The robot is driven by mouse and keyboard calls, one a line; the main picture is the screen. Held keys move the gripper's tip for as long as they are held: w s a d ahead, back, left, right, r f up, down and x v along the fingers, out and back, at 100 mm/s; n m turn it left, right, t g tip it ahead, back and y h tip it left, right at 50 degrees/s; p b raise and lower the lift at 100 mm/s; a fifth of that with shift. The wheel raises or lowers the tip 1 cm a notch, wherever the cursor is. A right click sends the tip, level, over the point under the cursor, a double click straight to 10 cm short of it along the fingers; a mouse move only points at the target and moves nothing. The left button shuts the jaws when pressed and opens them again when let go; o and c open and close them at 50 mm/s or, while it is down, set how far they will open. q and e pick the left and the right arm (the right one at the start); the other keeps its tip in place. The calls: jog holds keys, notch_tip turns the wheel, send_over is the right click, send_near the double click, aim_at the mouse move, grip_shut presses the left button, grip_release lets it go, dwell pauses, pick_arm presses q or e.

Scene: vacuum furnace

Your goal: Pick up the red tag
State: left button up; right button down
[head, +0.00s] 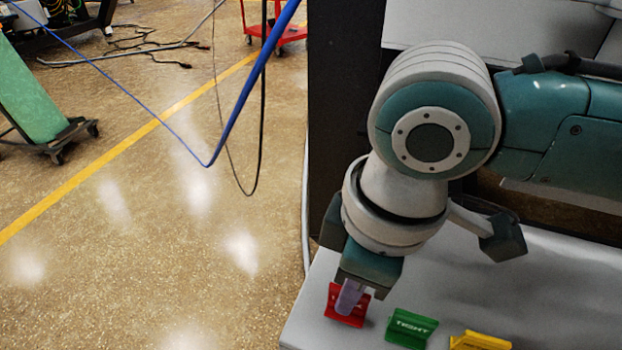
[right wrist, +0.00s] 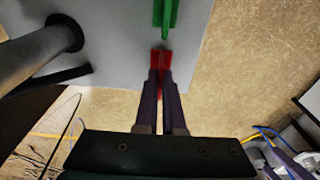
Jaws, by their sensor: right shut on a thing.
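The red tag (head: 337,317) is at the left front edge of a light grey table (head: 560,290) in the head view. My right gripper (head: 349,297) points down at it, and its fingers cover part of the tag. In the right wrist view the two fingers (right wrist: 160,75) are closed together on the red tag (right wrist: 161,58). I cannot tell whether the tag is lifted or still touches the table. My left gripper is not in view.
A green tag (head: 411,327) stands to the right of the red one, and a yellow tag (head: 480,341) is further right. Blue and black cables (head: 236,122) hang at the left.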

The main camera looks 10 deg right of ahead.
jog(key=w+d+r+m+p, duration=0.1)
jog(key=d+r+m+p, duration=0.25)
jog(key=r+p, duration=1.05)
jog(key=d+r+m+h+p, duration=0.15)
jog(key=r+m+p, duration=0.35)
jog(key=r, duration=1.8)
jog(key=w+d+r+m+p, duration=0.1)
jog(key=d+r+m+p, duration=0.2)
jog(key=r+p, duration=1.15)
jog(key=s+r+p, duration=0.3)
jog(key=r+p, duration=1.3)
jog(key=r, duration=0.3)
jog(key=s+r+p, duration=0.3)
jog(key=r+p, duration=1.3)
jog(key=r, duration=0.2)
jog(key=shift+r+t+p, duration=0.3)
jog(key=shift+r, duration=0.1)
jog(key=shift+a, duration=0.15)
